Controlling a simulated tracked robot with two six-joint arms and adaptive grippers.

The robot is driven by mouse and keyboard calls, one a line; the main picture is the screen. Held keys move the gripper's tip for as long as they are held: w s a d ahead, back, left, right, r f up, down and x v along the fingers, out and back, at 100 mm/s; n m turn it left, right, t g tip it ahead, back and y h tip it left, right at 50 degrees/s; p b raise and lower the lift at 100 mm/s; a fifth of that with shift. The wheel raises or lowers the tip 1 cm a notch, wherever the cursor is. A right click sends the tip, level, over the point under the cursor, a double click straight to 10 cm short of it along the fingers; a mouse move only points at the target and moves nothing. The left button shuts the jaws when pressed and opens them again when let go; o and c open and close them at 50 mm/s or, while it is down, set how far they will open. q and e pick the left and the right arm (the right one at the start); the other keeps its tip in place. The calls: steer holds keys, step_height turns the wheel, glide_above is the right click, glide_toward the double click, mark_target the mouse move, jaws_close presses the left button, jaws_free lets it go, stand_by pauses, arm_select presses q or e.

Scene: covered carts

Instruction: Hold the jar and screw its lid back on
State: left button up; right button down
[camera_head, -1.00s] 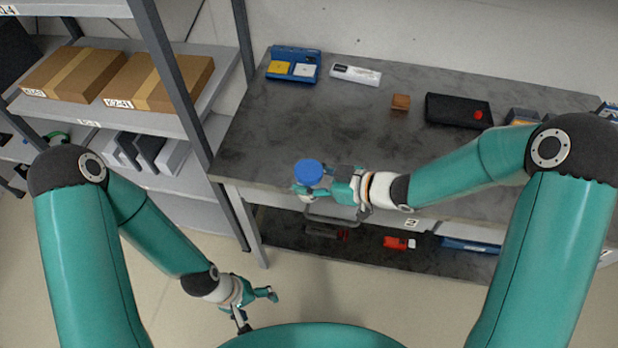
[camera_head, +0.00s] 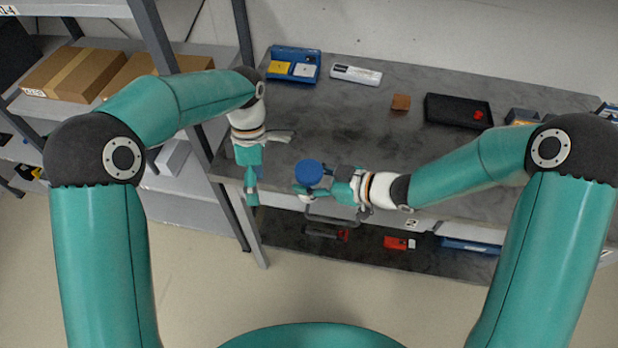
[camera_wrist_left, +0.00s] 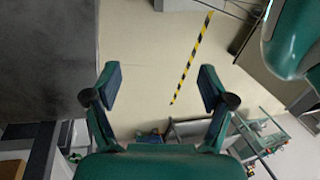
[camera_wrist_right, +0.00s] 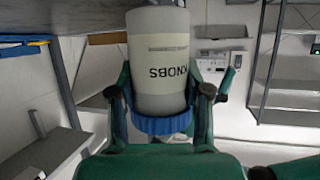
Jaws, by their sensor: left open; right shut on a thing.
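The white jar (camera_wrist_right: 160,60), marked KNOBS, shows upside down in the right wrist view. Its blue lid (camera_head: 309,173) sits on its top, seen from above in the head view; the lid's rim also shows in the right wrist view (camera_wrist_right: 161,125). How tightly it sits I cannot tell. My right gripper (camera_head: 325,181) comes from the right and is shut on the jar close below the lid, at the bench's front edge. My left gripper (camera_head: 252,192) points down at the bench's front left corner, open and empty, left of the jar. Its parted fingers show in the left wrist view (camera_wrist_left: 160,88).
The grey bench (camera_head: 340,125) has much bare top behind the jar. A blue case (camera_head: 293,65), a brown block (camera_head: 401,102) and a black tray (camera_head: 458,110) stand towards its back. A shelf with boxes (camera_head: 60,75) is close on the left.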

mark_target(309, 169)
arm_select(q)
steer(key=d+r+t, duration=0.1)
steer(key=d+r, duration=0.3)
steer(key=w+d+r+m+t, duration=0.1)
steer(key=d+r, duration=0.2)
steer(key=r, duration=0.1)
steer(key=d+r+m+t, duration=0.1)
steer(key=d+r, duration=0.3)
steer(key=shift+w+d, duration=0.15)
steer(key=shift+d, duration=0.2)
steer(key=shift+m, duration=0.3)
steer(key=shift+f, duration=4.05)
steer(key=c, duration=1.2)
steer(key=m, duration=0.6)
